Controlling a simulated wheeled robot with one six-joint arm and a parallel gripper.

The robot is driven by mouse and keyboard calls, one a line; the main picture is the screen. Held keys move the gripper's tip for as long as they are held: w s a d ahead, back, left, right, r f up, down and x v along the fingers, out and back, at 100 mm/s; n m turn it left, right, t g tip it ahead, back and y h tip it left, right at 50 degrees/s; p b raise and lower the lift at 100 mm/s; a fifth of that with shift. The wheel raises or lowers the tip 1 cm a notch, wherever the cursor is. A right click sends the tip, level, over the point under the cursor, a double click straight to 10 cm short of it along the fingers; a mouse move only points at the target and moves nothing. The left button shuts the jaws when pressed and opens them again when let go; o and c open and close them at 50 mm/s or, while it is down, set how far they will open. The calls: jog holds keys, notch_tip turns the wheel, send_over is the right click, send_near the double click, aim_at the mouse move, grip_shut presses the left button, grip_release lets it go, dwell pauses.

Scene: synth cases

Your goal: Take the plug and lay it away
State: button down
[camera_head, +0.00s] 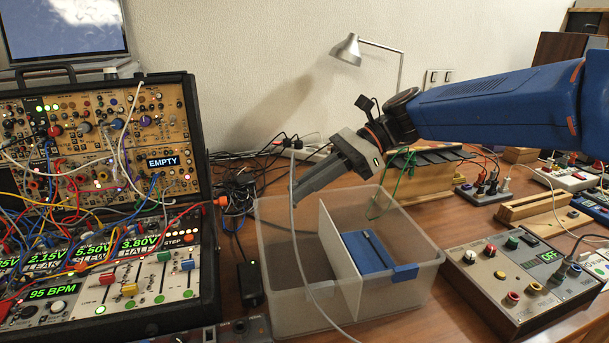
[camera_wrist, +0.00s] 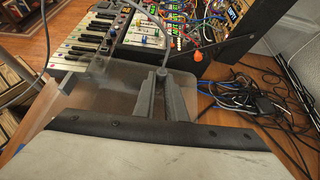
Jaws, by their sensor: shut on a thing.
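My gripper (camera_head: 300,190) is tilted down over the left part of a clear plastic bin (camera_head: 285,310), its fingertips near the height of the rim. In the wrist view the gripper (camera_wrist: 162,76) is shut, with its two grey fingers close together. A grey cable (camera_wrist: 180,35) runs away from the fingertips. The plug itself is mostly hidden between the fingers. In the head view a grey cable (camera_head: 294,245) passes by the fingertips and hangs down across the bin. A white divider (camera_head: 338,250) splits the bin; the left compartment looks empty.
A synth case (camera_head: 110,200) with patch cables and an orange plug (camera_head: 221,201) stands left. A tangle of black cables (camera_head: 240,180) lies behind. A grey control box (camera_head: 515,280) stands right.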

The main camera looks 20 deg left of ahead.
jog(key=shift+f, duration=0.4)
jog(key=c, duration=1.7)
grip_release()
jog(key=shift+d+r, duration=0.1)
jog(key=v, duration=1.7)
jog(key=shift+d, duration=0.1)
